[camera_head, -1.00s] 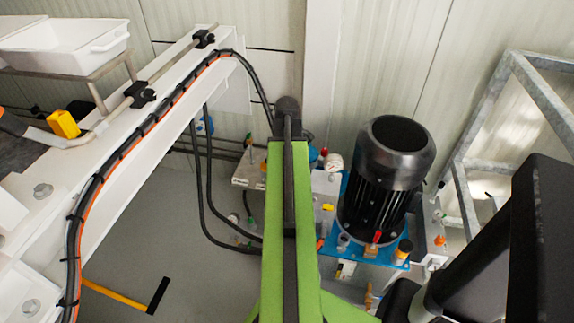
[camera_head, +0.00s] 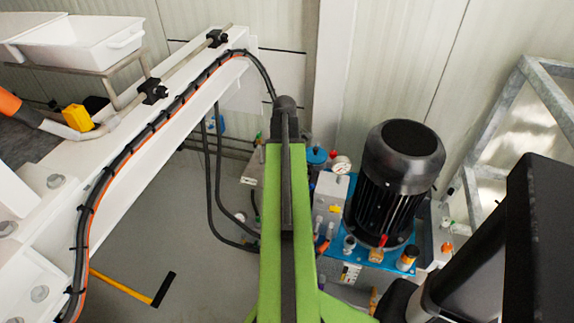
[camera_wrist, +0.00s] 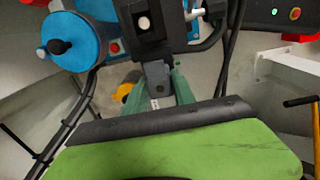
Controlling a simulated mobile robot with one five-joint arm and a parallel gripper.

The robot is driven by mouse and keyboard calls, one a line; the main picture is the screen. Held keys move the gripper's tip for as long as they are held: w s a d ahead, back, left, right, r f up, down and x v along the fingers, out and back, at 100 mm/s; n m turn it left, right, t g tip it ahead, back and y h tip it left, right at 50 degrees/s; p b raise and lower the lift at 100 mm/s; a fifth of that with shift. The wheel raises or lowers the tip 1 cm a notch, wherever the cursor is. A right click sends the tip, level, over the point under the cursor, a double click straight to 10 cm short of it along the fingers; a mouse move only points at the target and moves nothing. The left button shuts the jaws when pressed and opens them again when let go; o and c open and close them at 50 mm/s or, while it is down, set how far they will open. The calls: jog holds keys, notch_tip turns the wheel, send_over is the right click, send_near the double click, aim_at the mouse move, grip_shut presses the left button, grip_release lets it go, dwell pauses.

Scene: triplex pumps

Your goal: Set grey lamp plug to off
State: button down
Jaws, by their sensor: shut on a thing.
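In the wrist view my gripper (camera_wrist: 160,88) shows as two teal-green fingers reaching up from a dark edge. They flank a small grey part (camera_wrist: 157,75), which seems to be the grey lamp plug, and they are closed on it. The grey part hangs directly under a black block (camera_wrist: 147,22) with a pale round spot. Its markings and its switch position are too small to read. In the head view my green arm hides the gripper and the plug.
A blue housing (camera_wrist: 80,42) with a black knob is close at the left of the wrist view. A black motor (camera_head: 396,180) stands on a blue base right of my arm. A white beam (camera_head: 135,150) with cables runs along the left. Grey floor lies between.

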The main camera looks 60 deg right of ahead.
jog(key=c, duration=1.1)
grip_release()
jog(key=shift+w+a, duration=0.15)
jog(key=shift+w, duration=0.2)
jog(key=shift+o, duration=0.3)
jog(key=shift+s, duration=0.2)
jog(key=shift+r+p, duration=0.6)
notch_tip(320, 180, up, 16)
jog(key=p, duration=1.6)
jog(key=shift+r, duration=0.15)
